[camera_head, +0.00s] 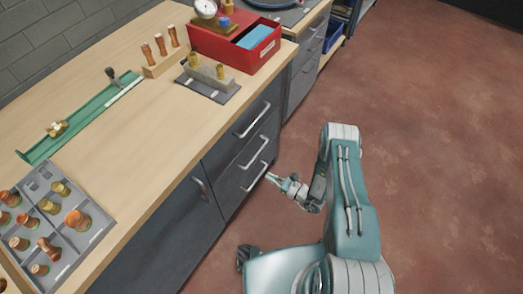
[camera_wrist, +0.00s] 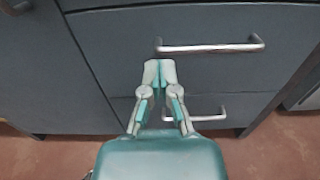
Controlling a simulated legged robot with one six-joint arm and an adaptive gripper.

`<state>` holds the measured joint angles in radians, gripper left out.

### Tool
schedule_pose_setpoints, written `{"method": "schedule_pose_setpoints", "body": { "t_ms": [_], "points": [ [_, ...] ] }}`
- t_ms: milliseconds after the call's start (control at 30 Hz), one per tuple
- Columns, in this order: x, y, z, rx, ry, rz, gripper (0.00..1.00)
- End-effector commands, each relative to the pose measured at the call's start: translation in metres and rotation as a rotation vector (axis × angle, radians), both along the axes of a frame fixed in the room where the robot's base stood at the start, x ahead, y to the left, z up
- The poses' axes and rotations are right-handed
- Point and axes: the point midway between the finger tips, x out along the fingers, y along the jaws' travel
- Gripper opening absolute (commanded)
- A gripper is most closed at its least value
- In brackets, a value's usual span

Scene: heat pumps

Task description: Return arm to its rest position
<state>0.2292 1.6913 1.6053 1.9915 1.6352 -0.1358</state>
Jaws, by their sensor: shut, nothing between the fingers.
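My gripper (camera_head: 270,178) is in front of the grey drawer cabinet, beside the workbench and below its top. In the wrist view my gripper (camera_wrist: 159,72) shows its two fingertips together, with nothing between them. It points at the drawer fronts (camera_wrist: 115,42), and the fingertips appear just below and left of a drawer handle (camera_wrist: 210,48). I cannot tell for sure whether they touch the cabinet. My teal arm (camera_head: 350,200) is bent, with its elbow raised over the floor.
The wooden workbench (camera_head: 130,150) bears a grey tray (camera_head: 85,250) of brass and copper fittings, a green rail fixture (camera_head: 85,115) and a red box (camera_head: 245,45). Drawer handles (camera_head: 255,165) stick out near my gripper. The reddish floor (camera_head: 440,130) to the right is clear.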

Motion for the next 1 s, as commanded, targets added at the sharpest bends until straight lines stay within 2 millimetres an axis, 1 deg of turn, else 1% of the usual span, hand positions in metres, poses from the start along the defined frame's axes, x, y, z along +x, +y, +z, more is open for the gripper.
{"method": "schedule_pose_setpoints", "body": {
  "t_ms": [167, 267, 367, 433, 567, 600, 767, 800, 1000],
  "points": [
    [0.001, 0.0, 0.001, 0.0, -0.002, 0.004, 0.0],
    [0.008, 0.002, 0.016, -0.009, -0.019, 0.036, 0.0],
    [0.02, 0.008, 0.047, -0.032, -0.058, 0.111, 0.0],
    [0.027, 0.013, 0.074, -0.056, -0.09, 0.178, 0.0],
    [0.035, 0.022, 0.121, -0.108, -0.146, 0.3, 0.0],
    [0.036, 0.024, 0.136, -0.128, -0.165, 0.336, 0.0],
    [0.034, 0.032, 0.192, -0.212, -0.239, 0.48, 0.0],
    [0.032, 0.034, 0.205, -0.235, -0.256, 0.515, 0.0],
    [0.017, 0.039, 0.267, -0.367, -0.349, 0.68, 0.0]
  ]
}}
